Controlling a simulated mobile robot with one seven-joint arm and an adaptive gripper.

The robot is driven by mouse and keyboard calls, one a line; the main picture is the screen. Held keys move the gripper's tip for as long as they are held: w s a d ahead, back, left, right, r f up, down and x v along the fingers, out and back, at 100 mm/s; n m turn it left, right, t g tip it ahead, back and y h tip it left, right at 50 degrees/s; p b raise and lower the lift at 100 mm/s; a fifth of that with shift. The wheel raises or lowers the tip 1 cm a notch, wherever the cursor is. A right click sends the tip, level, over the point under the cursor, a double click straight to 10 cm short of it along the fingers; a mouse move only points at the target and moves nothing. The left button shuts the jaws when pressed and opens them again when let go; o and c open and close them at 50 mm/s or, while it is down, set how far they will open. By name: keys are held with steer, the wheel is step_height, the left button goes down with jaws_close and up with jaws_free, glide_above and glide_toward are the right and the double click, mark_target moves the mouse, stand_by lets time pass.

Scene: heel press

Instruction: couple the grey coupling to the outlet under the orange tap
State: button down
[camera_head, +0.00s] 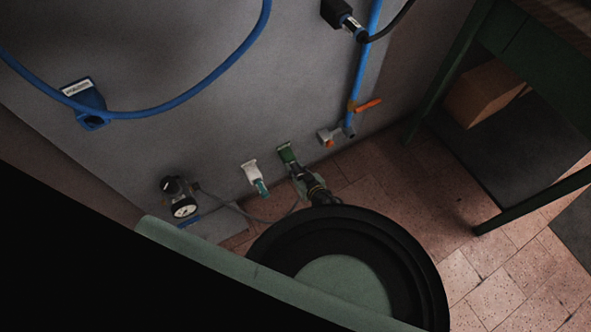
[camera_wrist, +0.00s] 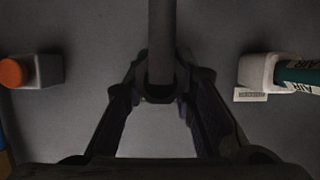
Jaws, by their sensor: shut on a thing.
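The orange tap (camera_head: 368,105) sits on the blue pipe at the right of the wall panel. The pipe's lower end (camera_head: 349,131), below the tap, looks like the outlet. My gripper (camera_head: 303,180) is in front of the wall, low and left of that outlet, close to the green holder (camera_head: 287,154). In the wrist view my gripper (camera_wrist: 160,92) is shut on a dark grey cylindrical thing (camera_wrist: 161,40), which seems to be the grey coupling or its hose. Its end is hidden between the fingers, so I cannot tell whether it touches the holder.
A white holder with a teal fitting (camera_head: 261,187) is left of my gripper. A white block with an orange end (camera_head: 328,138) is beside the outlet. A gauge (camera_head: 183,208) stands low left, with a thin hose (camera_head: 240,210). A green table (camera_head: 455,75) is at right.

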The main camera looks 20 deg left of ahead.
steer(key=shift+d, duration=0.1)
steer(key=shift+s+d+p, duration=0.35)
steer(key=shift+s+d, duration=0.6)
steer(key=shift+d, duration=0.2)
steer(key=shift+s+d+p, duration=0.35)
steer(key=shift+s+d, duration=0.55)
steer(key=shift+d, duration=0.25)
steer(key=shift+d, duration=0.1)
steer(key=w+d+b, duration=1.6)
steer(key=w+d, duration=0.2)
steer(key=shift+w+d, duration=0.2)
steer(key=shift+d, duration=0.05)
stand_by(1.7)
steer(key=shift+w+a, duration=0.1)
steer(key=shift+w+a+b, duration=0.25)
steer(key=shift+w+a, duration=0.5)
steer(key=shift+a, duration=0.2)
steer(key=shift+w+a+b, duration=0.2)
steer(key=shift+w+a, duration=0.5)
steer(key=shift+a, duration=0.2)
